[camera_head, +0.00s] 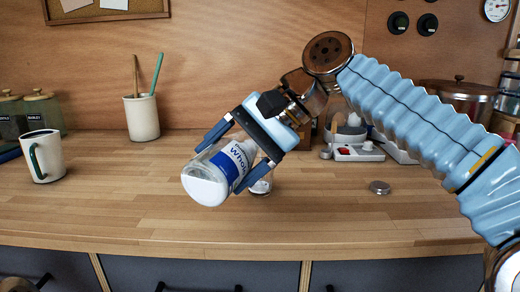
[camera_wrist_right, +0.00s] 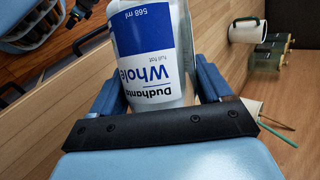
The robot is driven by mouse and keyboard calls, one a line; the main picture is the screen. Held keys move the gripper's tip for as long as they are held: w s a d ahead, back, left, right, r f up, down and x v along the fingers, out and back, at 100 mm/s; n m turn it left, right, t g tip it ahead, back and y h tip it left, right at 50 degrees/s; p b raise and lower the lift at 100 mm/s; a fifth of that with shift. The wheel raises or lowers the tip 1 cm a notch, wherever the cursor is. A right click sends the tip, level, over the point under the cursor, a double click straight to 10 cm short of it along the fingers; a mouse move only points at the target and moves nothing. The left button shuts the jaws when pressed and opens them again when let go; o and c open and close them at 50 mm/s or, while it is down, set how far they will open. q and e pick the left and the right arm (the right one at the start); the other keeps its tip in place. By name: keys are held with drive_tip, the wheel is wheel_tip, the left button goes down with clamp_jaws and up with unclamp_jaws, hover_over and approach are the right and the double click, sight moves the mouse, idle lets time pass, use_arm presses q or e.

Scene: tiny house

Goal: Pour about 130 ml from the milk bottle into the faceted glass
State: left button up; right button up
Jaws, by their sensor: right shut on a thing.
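My right gripper (camera_head: 219,170) is shut on the milk bottle (camera_head: 233,162), a clear bottle with a blue and white "Whole" label. It holds the bottle tilted above the counter, its white rounded end toward the lower left. In the right wrist view the label of the bottle (camera_wrist_right: 150,50) shows upside down between the fingers (camera_wrist_right: 160,75). A small glass (camera_head: 262,186) stands on the counter behind the bottle and right finger, mostly hidden. I cannot see its facets or contents, nor any milk flowing. My left gripper is not in view.
A white mug (camera_head: 45,158) stands at the left, a utensil crock (camera_head: 142,118) behind it. A small round metal lid (camera_head: 380,187) lies on the wooden counter (camera_head: 330,215). A white appliance with a red switch (camera_head: 344,152) and a lidded pot (camera_head: 460,98) are at the back right. The front counter is clear.

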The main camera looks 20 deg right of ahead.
drive_tip(key=shift+s+a+r, duration=0.1)
drive_tip(key=shift+s+a, duration=0.25)
drive_tip(key=shift+a, duration=0.05)
idle(0.4)
drive_tip(key=shift+g, duration=0.3)
idle(0.5)
drive_tip(key=shift+r+m+y, duration=0.3)
drive_tip(key=shift+r+y, duration=0.05)
drive_tip(key=shift+y, duration=0.05)
idle(0.9)
drive_tip(key=f+h+b, duration=0.1)
drive_tip(key=f+n+t+b, duration=0.1)
drive_tip(key=shift+s+a+f+h+b, duration=0.2)
drive_tip(key=shift+s+h+b, duration=0.1)
drive_tip(key=shift+h+b, duration=0.1)
drive_tip(key=shift+r+t, duration=0.2)
drive_tip(key=shift+t, duration=0.1)
drive_tip(key=shift+w+f, duration=0.1)
drive_tip(key=shift+f, duration=0.05)
drive_tip(key=shift+a+f+n+b, duration=0.1)
drive_tip(key=shift+f+n+b, duration=0.2)
drive_tip(key=shift+b, duration=0.1)
drive_tip(key=shift+r+h, duration=0.15)
drive_tip(key=shift+h, duration=0.15)
